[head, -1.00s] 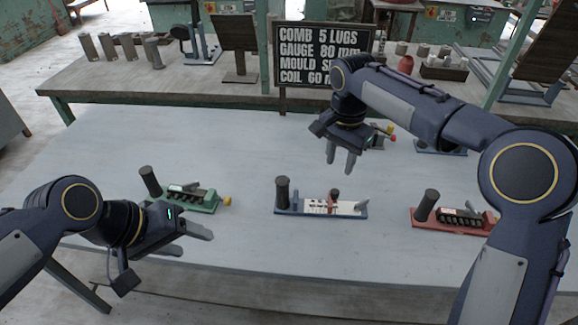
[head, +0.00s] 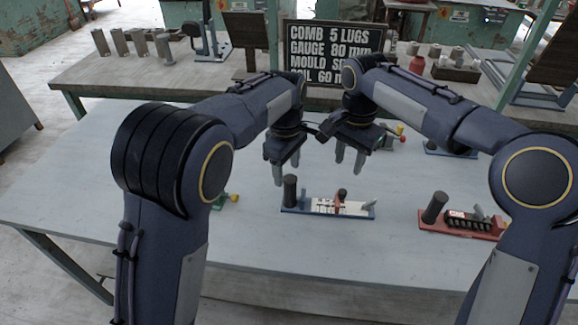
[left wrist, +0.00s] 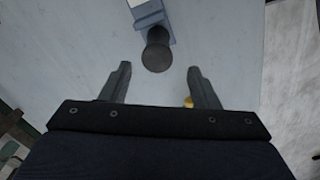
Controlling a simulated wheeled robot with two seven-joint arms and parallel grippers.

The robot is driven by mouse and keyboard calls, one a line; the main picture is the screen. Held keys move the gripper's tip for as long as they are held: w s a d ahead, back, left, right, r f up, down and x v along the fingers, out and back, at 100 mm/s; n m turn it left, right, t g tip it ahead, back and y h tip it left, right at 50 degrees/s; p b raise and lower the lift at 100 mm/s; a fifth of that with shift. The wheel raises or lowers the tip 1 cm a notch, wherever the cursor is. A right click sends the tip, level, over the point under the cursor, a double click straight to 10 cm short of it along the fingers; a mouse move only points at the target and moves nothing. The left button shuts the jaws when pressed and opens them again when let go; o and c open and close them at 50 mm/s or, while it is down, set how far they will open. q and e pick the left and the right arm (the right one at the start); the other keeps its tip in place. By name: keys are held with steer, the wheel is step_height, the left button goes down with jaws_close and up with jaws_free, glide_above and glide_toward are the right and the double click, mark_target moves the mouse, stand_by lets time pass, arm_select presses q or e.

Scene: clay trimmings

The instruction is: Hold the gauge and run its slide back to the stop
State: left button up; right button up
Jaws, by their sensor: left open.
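The gauge is a blue base (head: 296,210) with a white marked scale (head: 325,208). A dark upright cylindrical handle (head: 290,190) stands at its left end. A reddish-brown slide with a dark knob (head: 341,196) sits past the scale's middle, and a grey slanted piece (head: 369,204) is at the right end. My left gripper (head: 282,172) is open and empty above and behind the handle. In the left wrist view the handle (left wrist: 156,55) shows just beyond and between the open fingertips (left wrist: 157,72). My right gripper (head: 349,163) is open and empty, above the table behind the gauge.
A red-based device (head: 464,229) lies right of the gauge. A green device (head: 230,198) is mostly hidden behind my left arm. More devices (head: 445,149) stand at the back right. A lettered board (head: 334,50) stands behind the table. The table front is clear.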

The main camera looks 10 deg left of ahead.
mark_target(289, 189)
arm_select(q)
steer(key=shift+w+d+f, duration=0.1)
steer(key=shift+d+f, duration=0.15)
steer(key=shift+f, duration=0.4)
step_height(289, 189, down, 7)
steer(key=shift+r, duration=0.15)
